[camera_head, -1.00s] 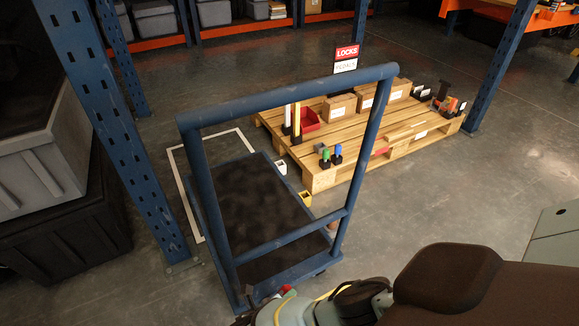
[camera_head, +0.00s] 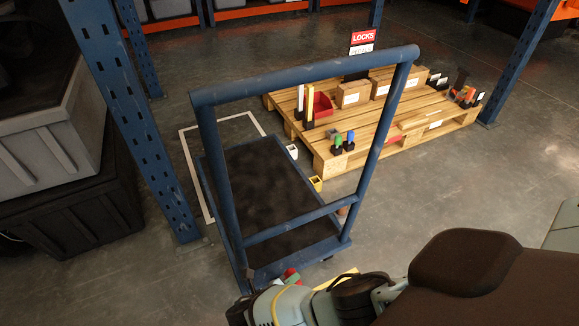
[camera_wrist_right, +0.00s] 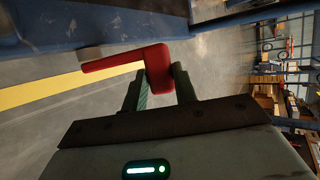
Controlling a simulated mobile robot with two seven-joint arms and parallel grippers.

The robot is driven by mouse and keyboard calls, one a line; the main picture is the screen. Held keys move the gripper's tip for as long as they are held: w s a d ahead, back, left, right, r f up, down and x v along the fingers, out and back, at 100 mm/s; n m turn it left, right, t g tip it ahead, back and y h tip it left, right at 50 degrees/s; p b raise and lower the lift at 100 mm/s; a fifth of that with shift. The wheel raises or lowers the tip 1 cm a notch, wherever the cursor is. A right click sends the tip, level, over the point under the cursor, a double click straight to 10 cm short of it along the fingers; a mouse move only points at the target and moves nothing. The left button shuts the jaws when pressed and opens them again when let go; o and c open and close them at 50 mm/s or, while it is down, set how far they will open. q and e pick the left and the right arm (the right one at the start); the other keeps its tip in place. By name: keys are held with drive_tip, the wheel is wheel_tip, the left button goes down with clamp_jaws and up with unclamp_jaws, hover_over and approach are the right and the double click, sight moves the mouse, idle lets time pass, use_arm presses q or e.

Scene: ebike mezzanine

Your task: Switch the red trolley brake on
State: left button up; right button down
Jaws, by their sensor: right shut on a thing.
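The blue trolley (camera_head: 270,190) stands on the floor, with a dark deck and a tall blue push handle. The red brake lever (camera_wrist_right: 155,67) shows in the right wrist view, just below the trolley's blue edge (camera_wrist_right: 110,22). My right gripper (camera_wrist_right: 160,85) is shut on the red lever, with a finger on each side of it. In the head view my right gripper (camera_head: 285,285) is at the trolley's near end, and a bit of the red lever (camera_head: 291,275) shows there. The fingertips are partly hidden in that view. My left gripper is not in view.
A wooden pallet (camera_head: 390,125) with boxes, a red bin (camera_head: 321,106) and small parts lies behind the trolley. A blue rack post (camera_head: 130,120) stands close on the left, beside grey and black crates (camera_head: 70,205). A yellow floor stripe (camera_wrist_right: 60,90) runs beneath.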

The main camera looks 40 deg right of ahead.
drive_tip(key=shift+w+a, duration=0.15)
drive_tip(key=shift+a, duration=0.4)
drive_tip(key=c, duration=1.2)
unclamp_jaws()
drive_tip(key=shift+o, duration=0.4)
drive_tip(key=shift+d, duration=0.15)
drive_tip(key=p+v, duration=0.2)
drive_tip(key=v, duration=0.5)
drive_tip(key=shift+a+r, duration=0.25)
